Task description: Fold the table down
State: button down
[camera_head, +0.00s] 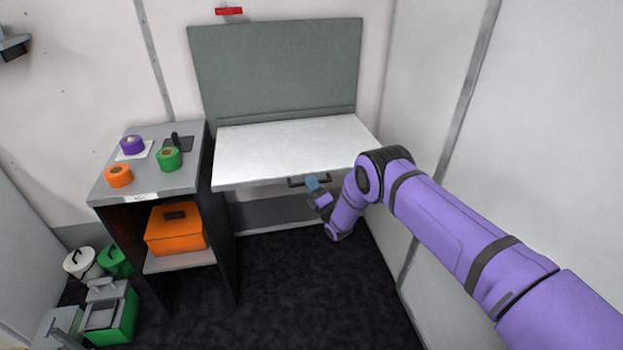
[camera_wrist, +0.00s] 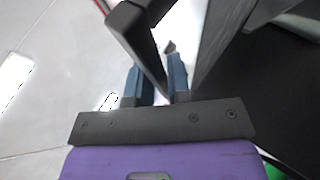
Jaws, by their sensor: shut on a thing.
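The table (camera_head: 285,148) is a white leaf lying roughly flat in front of an upright grey-green panel (camera_head: 275,70). A dark bar handle (camera_head: 296,183) is on its front edge. My gripper (camera_head: 313,184) is at the right part of this handle, reaching in from the right. In the wrist view my gripper's blue fingers (camera_wrist: 155,65) are shut on the handle (camera_wrist: 136,32), which runs between them. The exact contact is partly hidden by the bar.
A grey stand (camera_head: 180,184) with purple, orange and green rolls is left of the table, an orange box (camera_head: 174,229) in it. Green and white containers (camera_head: 108,315) are on the floor at left. A red latch (camera_head: 229,11) is above the panel. A wall is close at right. The dark floor in front is clear.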

jog(key=shift+f+y, duration=0.3)
jog(key=shift+f, duration=0.2)
jog(key=c, duration=1.2)
grip_release()
jog(key=shift+o, duration=0.2)
jog(key=v, duration=1.1)
jog(key=shift+s, duration=0.1)
